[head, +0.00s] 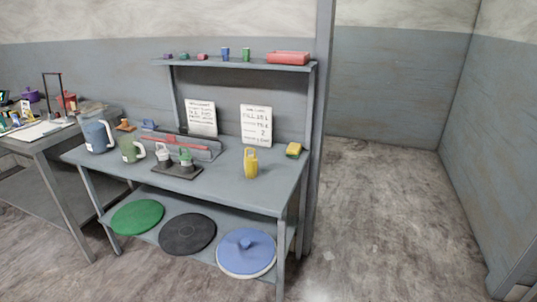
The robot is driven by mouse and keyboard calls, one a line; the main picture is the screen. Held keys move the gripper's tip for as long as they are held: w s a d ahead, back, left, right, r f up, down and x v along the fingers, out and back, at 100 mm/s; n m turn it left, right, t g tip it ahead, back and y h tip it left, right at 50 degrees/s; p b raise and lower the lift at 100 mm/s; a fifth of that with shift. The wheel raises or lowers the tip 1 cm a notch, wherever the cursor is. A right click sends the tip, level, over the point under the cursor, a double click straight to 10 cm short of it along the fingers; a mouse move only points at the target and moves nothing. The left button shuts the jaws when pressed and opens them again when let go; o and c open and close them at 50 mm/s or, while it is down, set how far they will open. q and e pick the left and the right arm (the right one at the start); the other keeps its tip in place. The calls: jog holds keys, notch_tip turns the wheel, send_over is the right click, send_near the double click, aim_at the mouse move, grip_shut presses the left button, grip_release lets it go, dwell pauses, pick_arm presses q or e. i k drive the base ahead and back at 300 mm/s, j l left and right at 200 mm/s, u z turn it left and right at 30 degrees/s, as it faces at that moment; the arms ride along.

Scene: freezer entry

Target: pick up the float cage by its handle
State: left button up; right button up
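No item here is plainly marked as the float cage, and I cannot tell for certain which one it is. A small yellow upright item with a loop-like top (250,163) stands alone on the right half of the grey workbench (222,182). Two small items with loop handles, one pale grey (163,156) and one grey-green (186,158), stand on a dark base (177,172) left of it. Neither of my grippers is in view.
A blue jug (98,137), a green mug (131,148) and a long grey tray (196,148) occupy the bench's left and back. A yellow sponge-like block (294,150) lies right. Coloured discs, including a blue lid (246,252), lie below. Floor right is clear.

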aim_at(251, 162)
jog(key=i+l+u, duration=0.25)
jog(key=i+l, duration=0.25)
jog(key=l, duration=0.25)
jog(key=i+l+u, duration=0.15)
jog(key=l, duration=0.25)
jog(key=i+l+u, duration=0.1)
jog(key=i+l, duration=0.2)
jog(key=l, duration=0.1)
